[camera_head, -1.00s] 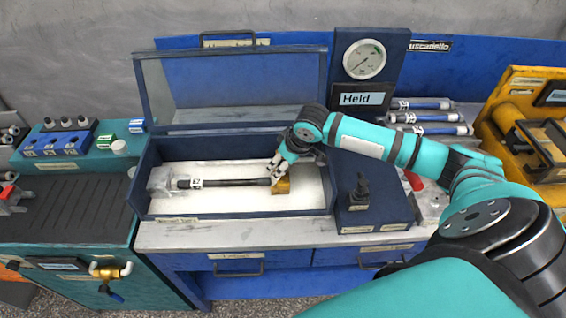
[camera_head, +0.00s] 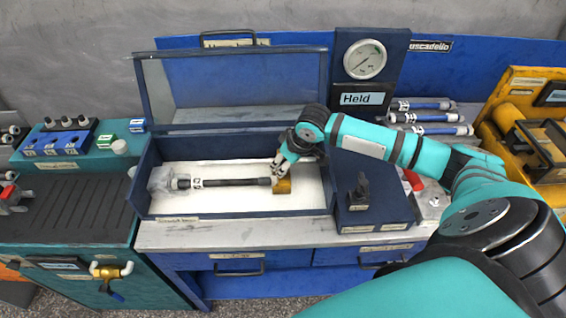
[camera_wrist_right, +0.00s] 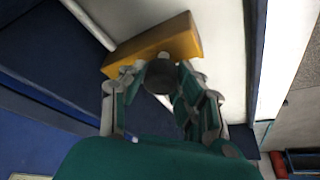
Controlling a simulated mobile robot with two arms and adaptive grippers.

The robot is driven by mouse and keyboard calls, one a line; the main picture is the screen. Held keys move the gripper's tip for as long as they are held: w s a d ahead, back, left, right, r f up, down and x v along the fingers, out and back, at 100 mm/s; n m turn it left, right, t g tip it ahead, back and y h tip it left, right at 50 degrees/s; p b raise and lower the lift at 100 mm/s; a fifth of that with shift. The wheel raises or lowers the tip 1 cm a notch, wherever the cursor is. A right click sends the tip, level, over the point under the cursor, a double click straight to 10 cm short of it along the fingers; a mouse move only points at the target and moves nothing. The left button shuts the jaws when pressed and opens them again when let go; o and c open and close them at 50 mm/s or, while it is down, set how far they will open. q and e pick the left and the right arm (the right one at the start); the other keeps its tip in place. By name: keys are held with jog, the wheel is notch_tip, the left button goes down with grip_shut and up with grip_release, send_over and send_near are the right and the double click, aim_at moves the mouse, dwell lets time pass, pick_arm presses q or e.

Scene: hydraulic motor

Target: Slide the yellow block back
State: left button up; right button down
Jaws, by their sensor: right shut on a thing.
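The yellow block (camera_head: 283,187) sits at the right part of the open blue box's white floor, by the right end of a dark rod (camera_head: 235,182). My right gripper (camera_head: 279,169) reaches down to it from the upper right and is shut on it. In the right wrist view the yellow block (camera_wrist_right: 165,42) lies across the tips of my right gripper (camera_wrist_right: 162,78). A dark round end shows between the fingers, and I cannot tell what it belongs to. My left gripper is not in view.
The blue box (camera_head: 240,207) has low walls around the block and a raised clear lid (camera_head: 235,85) behind. The rod's left end rests in a clear block (camera_head: 160,180). A pressure gauge (camera_head: 365,60) stands behind, above a "Held" sign (camera_head: 361,99). A black switch (camera_head: 361,190) stands right of the box.

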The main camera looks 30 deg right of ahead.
jog(key=s+d, duration=0.1)
jog(key=d, duration=0.1)
jog(key=s+d+p, duration=0.1)
jog(key=shift+s+d, duration=0.15)
jog(key=shift+d, duration=0.2)
jog(key=shift+s+d, duration=0.1)
jog(key=shift+d, duration=0.05)
jog(key=c, duration=1)
grip_release()
jog(key=shift+o, duration=0.2)
jog(key=shift+r, duration=0.25)
jog(key=a+v, duration=0.1)
jog(key=v, duration=1)
jog(key=shift+d+r, duration=0.25)
jog(key=shift+d, duration=0.1)
jog(key=shift+s, duration=0.1)
